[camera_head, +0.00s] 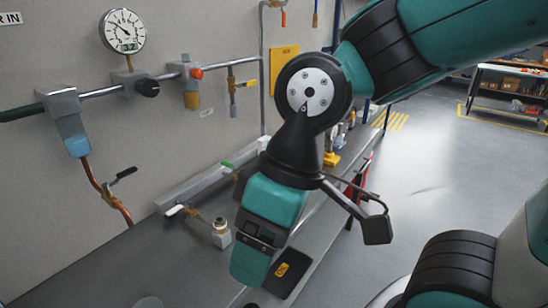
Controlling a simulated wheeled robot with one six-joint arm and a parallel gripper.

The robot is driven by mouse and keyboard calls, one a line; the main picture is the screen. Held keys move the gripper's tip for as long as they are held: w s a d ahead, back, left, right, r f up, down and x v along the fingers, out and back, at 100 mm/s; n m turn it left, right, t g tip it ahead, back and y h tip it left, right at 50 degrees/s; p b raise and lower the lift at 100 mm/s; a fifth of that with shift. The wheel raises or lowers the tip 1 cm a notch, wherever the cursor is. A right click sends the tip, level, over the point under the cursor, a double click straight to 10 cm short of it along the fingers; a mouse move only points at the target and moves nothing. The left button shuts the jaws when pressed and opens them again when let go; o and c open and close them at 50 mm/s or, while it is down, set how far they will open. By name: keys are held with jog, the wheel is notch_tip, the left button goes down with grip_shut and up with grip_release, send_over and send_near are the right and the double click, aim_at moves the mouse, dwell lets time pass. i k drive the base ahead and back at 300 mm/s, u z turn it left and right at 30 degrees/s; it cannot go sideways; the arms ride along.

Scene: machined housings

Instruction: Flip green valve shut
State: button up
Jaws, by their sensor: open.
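A small green piece (227,164), which looks like the green valve's handle, shows low on the wall side, just above and left of my wrist. It is small, and I cannot tell its exact angle or the valve body under it. My gripper (250,264) points down over the bench in the middle of the view, below and right of the green piece and apart from it. It looks empty. Its fingertips are not clear from this side, and my arm covers part of the bench behind it.
A pressure gauge (123,31) and a pipe with a black knob (148,87) and a red knob (196,73) are on the wall. A black lever (125,173) and a white lever (175,210) stick out at left. A dark tray (287,273) lies beside my gripper. Floor at right is open.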

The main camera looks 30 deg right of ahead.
aim_at(224, 163)
jog(key=z, duration=0.3)
jog(key=k, duration=0.6)
jog(key=z, duration=0.65)
jog(key=i, duration=1.8)
jog(key=u, duration=0.5)
